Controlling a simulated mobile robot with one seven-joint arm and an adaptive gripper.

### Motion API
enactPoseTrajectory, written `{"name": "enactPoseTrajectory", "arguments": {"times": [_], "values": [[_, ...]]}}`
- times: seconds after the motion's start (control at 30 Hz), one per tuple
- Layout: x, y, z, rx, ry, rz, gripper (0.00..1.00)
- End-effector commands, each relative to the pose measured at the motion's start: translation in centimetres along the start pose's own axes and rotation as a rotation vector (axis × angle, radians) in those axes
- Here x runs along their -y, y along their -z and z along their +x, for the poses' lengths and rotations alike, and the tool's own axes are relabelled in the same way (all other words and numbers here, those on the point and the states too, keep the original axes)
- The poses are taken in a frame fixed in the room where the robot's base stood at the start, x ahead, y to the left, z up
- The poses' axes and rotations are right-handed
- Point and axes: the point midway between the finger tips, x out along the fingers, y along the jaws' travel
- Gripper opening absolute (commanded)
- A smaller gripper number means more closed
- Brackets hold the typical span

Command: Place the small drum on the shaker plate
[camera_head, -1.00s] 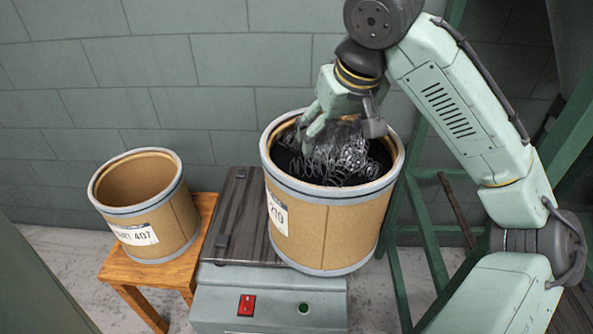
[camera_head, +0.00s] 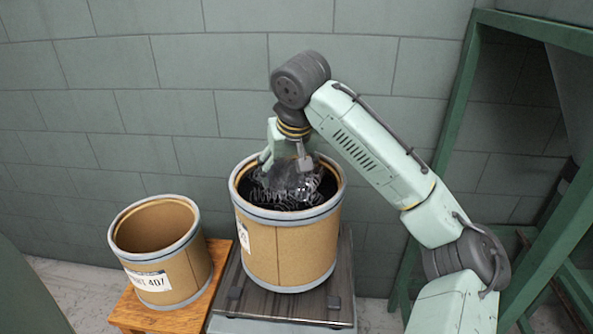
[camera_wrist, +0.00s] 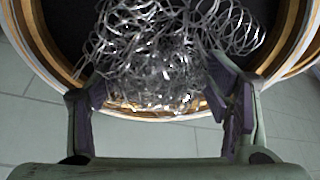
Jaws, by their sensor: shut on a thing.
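The small drum (camera_head: 290,252), brown with grey bands and a white label, is upright over the dark shaker plate (camera_head: 262,300). Its base looks level with the plate; a slight gap cannot be ruled out. A tangle of shiny wire springs (camera_head: 290,187) fills its mouth, also seen in the wrist view (camera_wrist: 165,55).
A similar empty drum (camera_head: 162,250) stands on a wooden stool (camera_head: 222,258) left of the plate. A block wall (camera_head: 180,90) is close behind. A green frame (camera_head: 452,120) stands to the right. Bare plate shows in front of the small drum.

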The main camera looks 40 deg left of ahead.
Motion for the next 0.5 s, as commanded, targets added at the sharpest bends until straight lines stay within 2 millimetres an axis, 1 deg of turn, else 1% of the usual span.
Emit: {"name": "enactPoseTrajectory", "arguments": {"times": [0.07, 0.3, 0.5], "values": [[-0.1, -0.1, 0.2, -0.005, 0.0, 0.002, 0.1], [-0.1, -1.1, 2.6, -0.005, 0.0, 0.001, 0.1], [-0.1, -1.2, 2.9, -0.006, 0.0, 0.0, 0.1]]}}
